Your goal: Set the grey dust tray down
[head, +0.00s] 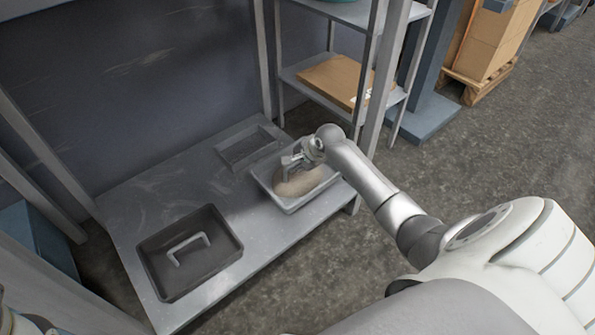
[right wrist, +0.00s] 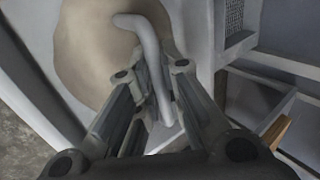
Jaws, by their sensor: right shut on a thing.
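The grey dust tray (head: 291,206) is at the right end of the grey metal bench and holds a tan heap of dust (head: 300,183). My right gripper (head: 294,163) is over the tray, shut on its upright grey handle. In the right wrist view the handle (right wrist: 154,62) stands between the closed fingers (right wrist: 155,92), with the dust (right wrist: 85,45) beside it. The tray looks roughly level; I cannot tell whether its underside touches the bench. My left gripper is not in view.
The bench (head: 150,200) has free room between the dust tray and a dark tray with a handle (head: 165,270) at the left front. A shallow rectangular frame (head: 235,152) lies behind the dust tray. Shelf posts and a cardboard box (head: 330,78) are close at the right back.

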